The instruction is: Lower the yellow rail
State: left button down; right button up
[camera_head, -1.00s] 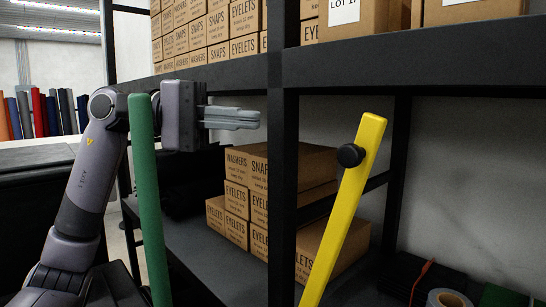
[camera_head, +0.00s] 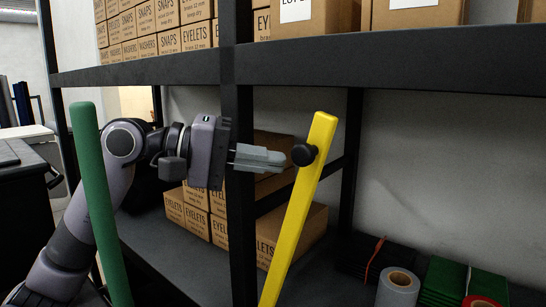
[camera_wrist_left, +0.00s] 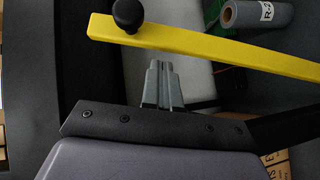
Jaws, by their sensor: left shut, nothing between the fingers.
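The yellow rail (camera_head: 299,215) stands steeply tilted in front of the shelving, its upper end leaning right. A round black knob (camera_head: 304,155) sits near its upper end. In the left wrist view the rail (camera_wrist_left: 215,45) crosses the top of the picture, with the knob (camera_wrist_left: 128,14) near its left end. My left gripper (camera_head: 284,158) is shut and empty, reaching from the left at about knob height. Its tips lie just left of the rail and knob in the head view. In the left wrist view the fingers (camera_wrist_left: 160,66) end just below the rail; contact cannot be told. My right gripper is not in view.
A green bar (camera_head: 100,200) stands at the left, in front of my left arm. A dark shelf post (camera_head: 239,220) rises beside my left gripper. Cartons (camera_head: 190,222) fill the lower shelf behind. Rolls (camera_head: 398,287) lie at the lower right. Space right of the rail is open.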

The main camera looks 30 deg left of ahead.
pick_arm(q)
jog(key=shift+s+d+f, duration=0.15)
jog(key=shift+d+f, duration=0.05)
jog(key=shift+d, duration=0.6)
